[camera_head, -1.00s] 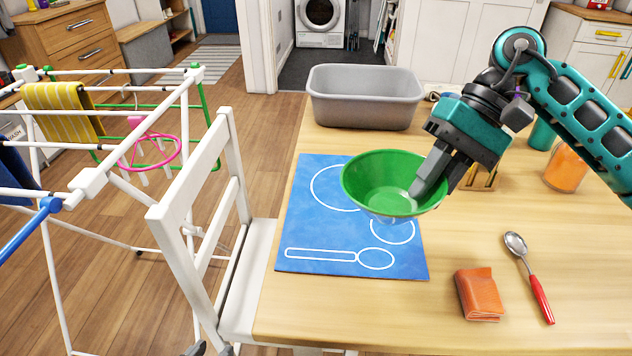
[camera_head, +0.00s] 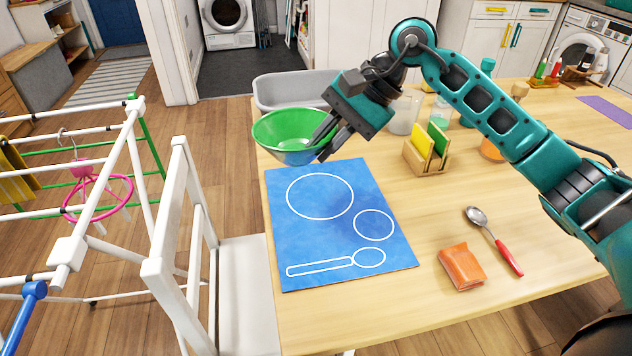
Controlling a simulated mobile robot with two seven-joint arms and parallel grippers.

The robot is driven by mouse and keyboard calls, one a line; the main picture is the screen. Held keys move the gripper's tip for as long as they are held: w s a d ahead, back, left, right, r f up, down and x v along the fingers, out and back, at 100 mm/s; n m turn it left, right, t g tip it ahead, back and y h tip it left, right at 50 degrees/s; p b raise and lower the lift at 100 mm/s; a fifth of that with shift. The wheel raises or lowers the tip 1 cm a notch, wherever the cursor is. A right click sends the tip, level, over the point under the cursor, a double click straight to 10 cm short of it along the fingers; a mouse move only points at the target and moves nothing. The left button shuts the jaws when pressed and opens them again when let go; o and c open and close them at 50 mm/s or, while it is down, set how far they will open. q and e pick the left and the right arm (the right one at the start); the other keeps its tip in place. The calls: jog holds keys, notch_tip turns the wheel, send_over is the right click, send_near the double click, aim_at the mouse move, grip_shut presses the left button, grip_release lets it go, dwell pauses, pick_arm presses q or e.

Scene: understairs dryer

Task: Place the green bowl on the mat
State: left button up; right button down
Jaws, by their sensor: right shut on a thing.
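The green bowl (camera_head: 286,129) is held upright in the air by my right gripper (camera_head: 325,140), which is shut on the bowl's right rim. In the picture the bowl appears just beyond the upper left edge of the blue mat (camera_head: 335,240), in front of the grey tub. The mat lies flat on the wooden table. It has a large white circle outline, a smaller circle and a spoon outline, all uncovered. My left gripper is not in view.
The grey tub (camera_head: 290,88) stands behind the bowl. A wooden holder (camera_head: 427,160) with yellow and green pieces is right of the mat. A spoon with a red handle (camera_head: 508,257) and a folded orange cloth (camera_head: 461,268) lie at right. A white chair (camera_head: 245,290) stands left of the table.

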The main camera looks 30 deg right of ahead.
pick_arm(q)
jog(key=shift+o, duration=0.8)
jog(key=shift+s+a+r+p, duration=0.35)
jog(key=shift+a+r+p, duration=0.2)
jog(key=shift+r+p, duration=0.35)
pick_arm(e)
jog(key=w+d+r+m+t, duration=0.1)
jog(key=d+r+m+t+h, duration=0.1)
jog(key=m, duration=0.1)
jog(key=w+d+r+m, duration=0.1)
jog(key=r+m, duration=0.1)
jog(key=shift+w+d+r+t+h, duration=0.1)
jog(key=shift+w+d+t+h, duration=0.05)
jog(key=shift+w+t+h, duration=0.2)
jog(key=m+b, duration=0.1)
jog(key=b, duration=0.1)
send_near(319, 204)
jog(key=shift+t+h, duration=0.25)
jog(key=x, duration=0.4)
jog(key=shift+s+a, duration=0.15)
jog(key=shift+a, duration=0.1)
jog(key=c, duration=1.1)
grip_release()
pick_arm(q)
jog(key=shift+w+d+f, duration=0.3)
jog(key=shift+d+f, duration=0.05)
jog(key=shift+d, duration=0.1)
